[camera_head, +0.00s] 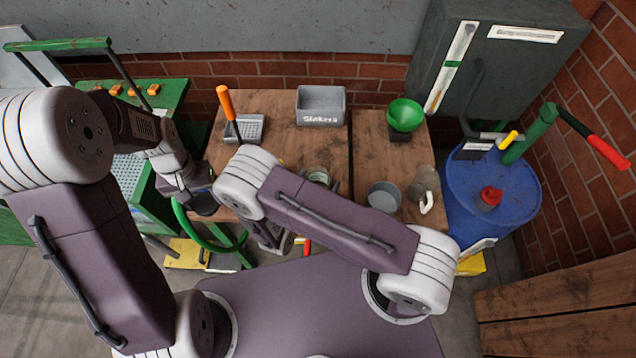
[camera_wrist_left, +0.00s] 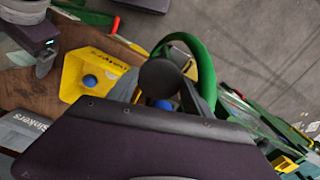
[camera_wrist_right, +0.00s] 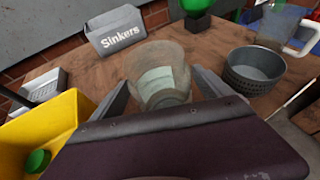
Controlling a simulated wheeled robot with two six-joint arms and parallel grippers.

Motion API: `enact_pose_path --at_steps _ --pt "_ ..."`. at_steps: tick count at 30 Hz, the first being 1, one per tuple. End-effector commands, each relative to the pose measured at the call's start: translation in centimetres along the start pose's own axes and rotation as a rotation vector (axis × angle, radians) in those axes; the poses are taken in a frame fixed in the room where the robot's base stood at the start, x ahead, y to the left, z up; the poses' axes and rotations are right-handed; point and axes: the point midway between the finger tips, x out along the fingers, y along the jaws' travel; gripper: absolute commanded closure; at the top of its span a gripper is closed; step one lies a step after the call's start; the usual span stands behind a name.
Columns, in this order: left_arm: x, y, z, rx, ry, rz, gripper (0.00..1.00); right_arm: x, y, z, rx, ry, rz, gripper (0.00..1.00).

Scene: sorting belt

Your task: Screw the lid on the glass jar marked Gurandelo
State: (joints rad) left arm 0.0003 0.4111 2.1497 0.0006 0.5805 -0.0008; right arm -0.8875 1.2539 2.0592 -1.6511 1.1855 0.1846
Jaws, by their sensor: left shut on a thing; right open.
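A cloudy glass jar (camera_wrist_right: 158,62) with a pale label stands upright on the wooden table in the right wrist view; the label's writing is too small to read. In the head view the jar (camera_head: 318,176) is partly hidden behind my right arm. My right gripper (camera_wrist_right: 163,82) is open, with its fingers on either side of the jar's near side; I cannot tell if they touch it.
A grey Sinkers bin (camera_head: 320,105) stands at the back, a scoop tray (camera_head: 250,128) left of it. A green bowl (camera_head: 404,115), grey pot (camera_head: 384,196) and clear jug (camera_head: 423,180) stand to the right. A yellow bin (camera_wrist_right: 45,128) is near the jar. A green hoop (camera_wrist_left: 203,62) lies beyond my left gripper.

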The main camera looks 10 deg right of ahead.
Motion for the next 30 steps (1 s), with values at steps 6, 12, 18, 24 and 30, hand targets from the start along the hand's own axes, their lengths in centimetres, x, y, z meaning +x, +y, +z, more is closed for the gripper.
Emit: enact_pose_path --at_steps 6,12,18,24,30 --pt "0.0 0.0 0.0 0.000 0.000 0.000 0.78 0.0 0.0 0.0 0.000 0.000 0.001 0.31" --pt "0.0 0.0 0.0 0.000 0.000 0.000 0.78 0.0 0.0 0.0 0.000 0.001 0.000 0.86" --pt "0.0 0.0 0.0 0.000 0.000 0.000 0.78 0.0 0.0 -0.1 0.000 0.003 0.000 0.95" --pt "-0.5 0.0 0.0 0.000 0.000 0.000 0.78 -0.3 0.1 0.5 0.001 0.003 -0.001 0.95" --pt "-2.3 0.0 0.0 0.000 0.000 0.000 0.78 -1.4 0.7 2.7 0.006 0.001 -0.007 0.95"
